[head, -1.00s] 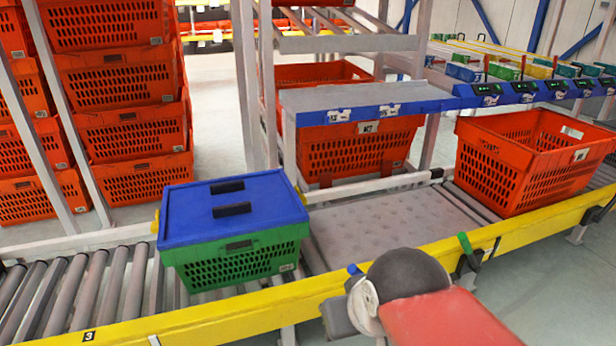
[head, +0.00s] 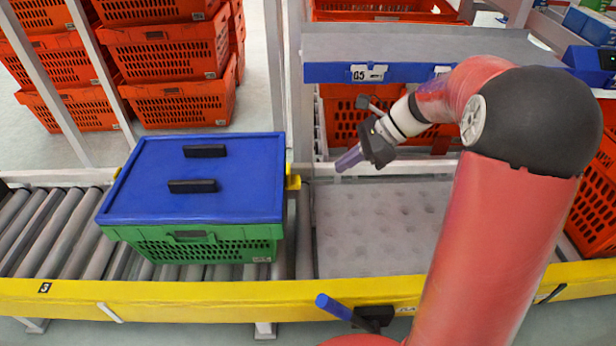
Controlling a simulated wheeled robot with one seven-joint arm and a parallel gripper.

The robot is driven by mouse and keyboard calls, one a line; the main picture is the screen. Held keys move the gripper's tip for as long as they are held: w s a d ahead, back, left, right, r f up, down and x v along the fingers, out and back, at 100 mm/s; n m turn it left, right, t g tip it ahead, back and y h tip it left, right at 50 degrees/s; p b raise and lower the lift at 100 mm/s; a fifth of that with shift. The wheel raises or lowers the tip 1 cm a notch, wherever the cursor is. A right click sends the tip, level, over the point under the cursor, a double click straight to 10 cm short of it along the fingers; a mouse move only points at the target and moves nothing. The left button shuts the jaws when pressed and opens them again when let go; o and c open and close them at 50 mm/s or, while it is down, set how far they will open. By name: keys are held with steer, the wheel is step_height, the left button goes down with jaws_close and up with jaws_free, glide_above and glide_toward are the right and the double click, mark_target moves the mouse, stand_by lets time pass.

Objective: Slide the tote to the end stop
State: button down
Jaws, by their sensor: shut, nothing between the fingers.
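A green tote with a blue lid (head: 195,195) sits upright on the roller conveyor. Two black handles show on its lid. A small yellow block (head: 293,182) shows at its right side near the back rail; I cannot tell whether this is the end stop. My gripper (head: 348,159) is shut and empty, above the grey plate and to the right of the tote, apart from it. An orange tote (head: 592,205) at the far right is mostly hidden by my arm.
The rollers (head: 55,235) left of the tote are free. A grey dimpled plate (head: 375,235) lies clear to its right. A yellow rail (head: 200,300) runs along the front. A blue-edged shelf (head: 335,72) overhangs behind, with stacked orange totes (head: 165,60) at the back left.

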steer(key=a+r+b+x, duration=0.1)
steer(key=a+r+x, duration=0.1)
steer(key=x, duration=1)
steer(key=shift+a+f, duration=0.2)
